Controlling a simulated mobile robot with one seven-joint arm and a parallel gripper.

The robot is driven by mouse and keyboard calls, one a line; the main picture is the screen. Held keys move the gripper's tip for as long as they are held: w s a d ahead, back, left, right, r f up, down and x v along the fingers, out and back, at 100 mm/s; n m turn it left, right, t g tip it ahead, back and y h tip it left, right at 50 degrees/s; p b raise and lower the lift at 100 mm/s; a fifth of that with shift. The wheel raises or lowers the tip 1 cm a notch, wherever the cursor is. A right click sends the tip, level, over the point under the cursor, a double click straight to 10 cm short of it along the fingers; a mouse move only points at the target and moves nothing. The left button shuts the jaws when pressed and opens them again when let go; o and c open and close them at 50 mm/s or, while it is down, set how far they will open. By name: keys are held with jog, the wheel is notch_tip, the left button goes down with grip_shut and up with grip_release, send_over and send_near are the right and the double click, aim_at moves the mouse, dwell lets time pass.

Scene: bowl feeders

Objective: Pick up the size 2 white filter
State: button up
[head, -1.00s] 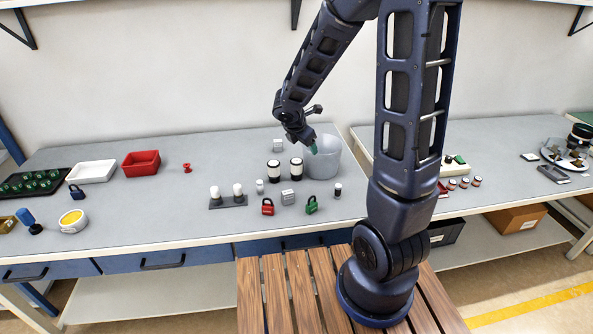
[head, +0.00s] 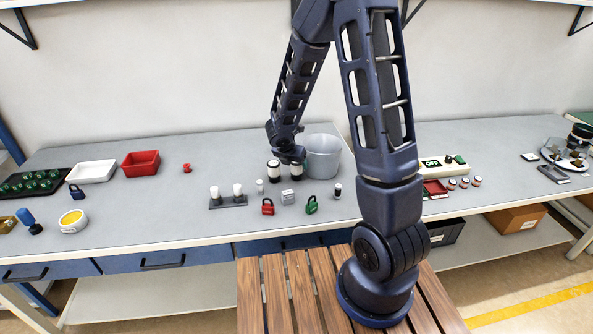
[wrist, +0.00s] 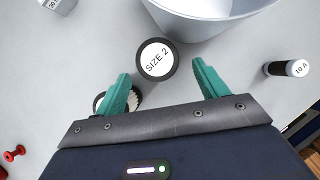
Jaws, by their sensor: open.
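The size 2 filter (wrist: 157,60) is a short round can with a black rim and a white top reading "SIZE 2". In the wrist view it lies between and slightly beyond the fingertips of my gripper (wrist: 161,69), which is open and empty. In the head view the right-hand filter (head: 296,172) stands upright just under my gripper (head: 296,158), and its top is partly hidden. A second similar filter (head: 273,172) stands close to its left; in the wrist view this second filter (wrist: 101,102) is mostly hidden behind the left finger.
A grey bucket (head: 322,158) stands close on the right. In front are a red padlock (head: 268,207), a grey block (head: 288,198), a green padlock (head: 312,206) and a small fuse (head: 338,190). A bulb holder (head: 228,202) stands at left.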

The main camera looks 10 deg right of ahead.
aim_at(297, 168)
jog(key=shift+x, duration=2.75)
jog(key=shift+c, duration=0.4)
jog(key=c, duration=1)
